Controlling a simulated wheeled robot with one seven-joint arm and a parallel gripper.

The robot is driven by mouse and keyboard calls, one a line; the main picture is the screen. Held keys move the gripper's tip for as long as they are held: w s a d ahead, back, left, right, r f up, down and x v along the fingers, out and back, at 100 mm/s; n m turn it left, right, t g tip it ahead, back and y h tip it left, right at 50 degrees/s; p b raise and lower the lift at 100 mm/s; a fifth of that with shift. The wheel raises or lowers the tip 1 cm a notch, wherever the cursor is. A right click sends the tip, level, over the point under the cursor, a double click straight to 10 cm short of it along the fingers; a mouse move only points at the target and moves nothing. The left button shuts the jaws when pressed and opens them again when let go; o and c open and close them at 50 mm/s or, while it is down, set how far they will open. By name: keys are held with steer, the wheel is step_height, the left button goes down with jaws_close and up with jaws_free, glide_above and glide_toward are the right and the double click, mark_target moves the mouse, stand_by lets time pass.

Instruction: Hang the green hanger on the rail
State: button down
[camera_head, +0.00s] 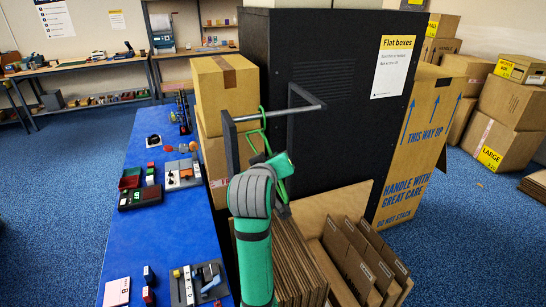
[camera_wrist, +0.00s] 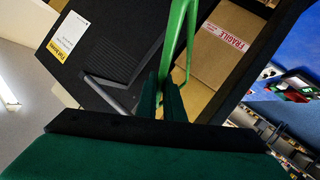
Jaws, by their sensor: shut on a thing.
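The green hanger (camera_head: 265,136) is upright in the head view, its hook end overlapping the rail (camera_head: 290,111). I cannot tell whether the hook rests on the rail or is only in front of or behind it. The rail is a grey bar on a dark frame beside the black cabinet. My gripper is mostly hidden behind my green arm in the head view. In the wrist view, my gripper (camera_wrist: 168,98) is shut on the green hanger (camera_wrist: 178,42), which extends upward between the fingers. The hook's tip is out of the wrist view.
A black cabinet (camera_head: 335,140) stands right behind the rail. Stacked cartons (camera_head: 225,90) stand to the rail's left. A blue table (camera_head: 185,225) with small items lies left of my arm. Flat cardboard sheets (camera_head: 285,255) stand in a wooden holder below.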

steer(key=shift+f, duration=0.3)
steer(key=shift+d, duration=0.1)
steer(key=c, duration=1.8)
jaws_free()
steer(key=shift+s, duration=0.1)
